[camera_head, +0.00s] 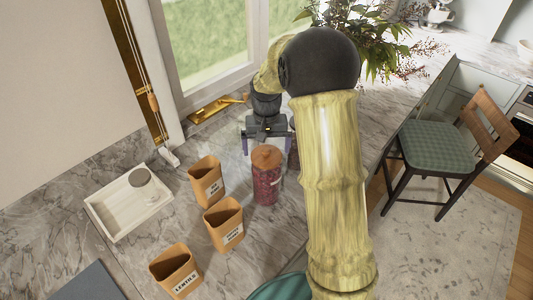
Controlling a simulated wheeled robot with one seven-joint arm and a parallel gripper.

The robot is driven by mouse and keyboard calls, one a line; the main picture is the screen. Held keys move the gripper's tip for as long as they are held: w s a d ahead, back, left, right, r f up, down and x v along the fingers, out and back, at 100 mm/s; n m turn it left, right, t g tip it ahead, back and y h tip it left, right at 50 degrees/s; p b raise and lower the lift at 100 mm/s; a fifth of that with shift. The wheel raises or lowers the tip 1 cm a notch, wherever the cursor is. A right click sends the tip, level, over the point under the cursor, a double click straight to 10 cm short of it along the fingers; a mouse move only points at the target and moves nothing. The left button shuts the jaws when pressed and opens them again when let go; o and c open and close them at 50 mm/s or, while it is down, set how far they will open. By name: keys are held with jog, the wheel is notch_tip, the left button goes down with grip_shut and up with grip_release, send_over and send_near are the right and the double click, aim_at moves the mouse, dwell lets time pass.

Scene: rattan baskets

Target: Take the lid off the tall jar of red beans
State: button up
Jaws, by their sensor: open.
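The tall jar of red beans (267,187) stands upright on the marble counter, left of my arm. Its round brown lid (267,156) sits on top of it. My gripper (266,142) is open, with its two fingers spread, just behind and above the lid as seen here. I cannot tell whether the fingers touch the lid. Part of another dark red jar (294,153) shows to the right, mostly hidden by my arm.
Three open tan containers with labels stand left of the jar: one behind (206,185), one in the middle (226,227), one in front (175,273). A leafy plant (375,45) is behind my arm.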

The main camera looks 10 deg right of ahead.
notch_tip(320, 180, down, 2)
jog(key=shift+f, duration=0.1)
dwell(0.4)
jog(key=c, duration=0.8)
